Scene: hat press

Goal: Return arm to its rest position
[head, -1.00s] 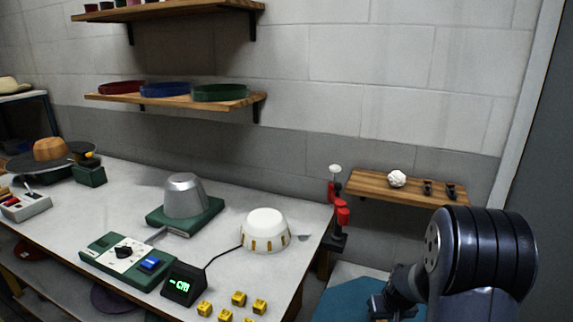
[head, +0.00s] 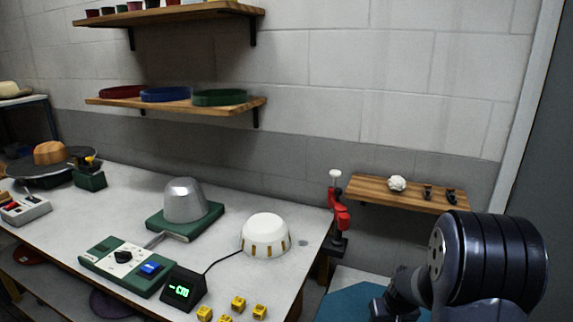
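My arm shows at the lower right of the head view as a large dark ribbed joint with a smaller link beside it. My gripper's fingers are not in view, so what it holds cannot be seen. The arm is to the right of the workbench (head: 70,223), below the small wooden shelf (head: 375,191), in front of a blue surface (head: 345,306). On the bench a silver hat form (head: 184,201) stands on a green base, and a white dome with tan tabs (head: 266,235) sits to its right.
A green control box (head: 128,266) with a dial and blue button, a small lit display (head: 183,288) and several yellow cubes (head: 238,303) are near the bench's front. A red device (head: 340,217) stands at its right end. Wall shelves (head: 175,105) hang above.

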